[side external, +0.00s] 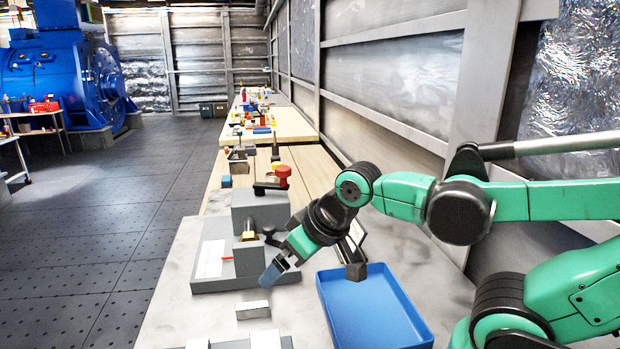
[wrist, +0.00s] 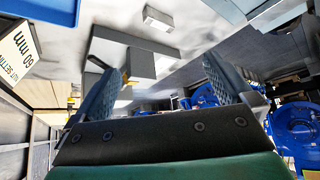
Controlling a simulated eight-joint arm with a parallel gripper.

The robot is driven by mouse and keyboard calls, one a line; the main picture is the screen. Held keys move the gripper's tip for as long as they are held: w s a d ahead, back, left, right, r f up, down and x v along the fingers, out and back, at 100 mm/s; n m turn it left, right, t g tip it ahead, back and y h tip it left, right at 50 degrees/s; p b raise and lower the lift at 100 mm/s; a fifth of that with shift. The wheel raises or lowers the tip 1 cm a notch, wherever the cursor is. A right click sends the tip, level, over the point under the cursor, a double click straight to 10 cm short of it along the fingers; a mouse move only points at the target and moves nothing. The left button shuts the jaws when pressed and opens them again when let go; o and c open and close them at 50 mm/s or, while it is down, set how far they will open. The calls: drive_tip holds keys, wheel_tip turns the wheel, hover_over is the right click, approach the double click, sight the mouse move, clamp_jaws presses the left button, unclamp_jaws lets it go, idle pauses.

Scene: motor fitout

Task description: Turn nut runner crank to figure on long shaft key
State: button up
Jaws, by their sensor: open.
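A grey nut runner block (side external: 258,215) stands on a grey base (side external: 210,284) on the bench. A dark crank (side external: 268,187) with a red knob (side external: 283,172) lies across its top. A brass piece (side external: 248,232) and a dark-knobbed lever are at its front. A white sheet (side external: 210,258) and a red pointer (side external: 228,258) are on the base. A white card (wrist: 18,50) in the wrist view reads 60 mm, with text like "nut setting". My gripper (side external: 282,270) is open and empty, low beside the block's right side; its fingers (wrist: 158,68) frame the base in the wrist view.
A blue tray (side external: 374,308) lies to the right of my gripper and looks empty. A pale metal block (side external: 253,310) lies in front of the base. More fixtures and small parts stand farther along the bench, close to the wall.

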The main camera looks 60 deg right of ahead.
drive_tip(key=w+f+m+g, duration=0.1)
drive_tip(key=w+m+g, duration=0.2)
drive_tip(key=w+m, duration=0.15)
drive_tip(key=m+g, duration=0.4)
hover_over(252, 304)
wheel_tip(252, 304, down, 6)
drive_tip(key=shift+s+f, duration=0.1)
drive_tip(key=shift+f, duration=3.15)
drive_tip(key=c, duration=1.3)
drive_tip(key=shift+c, duration=0.2)
drive_tip(key=shift+r, duration=0.15)
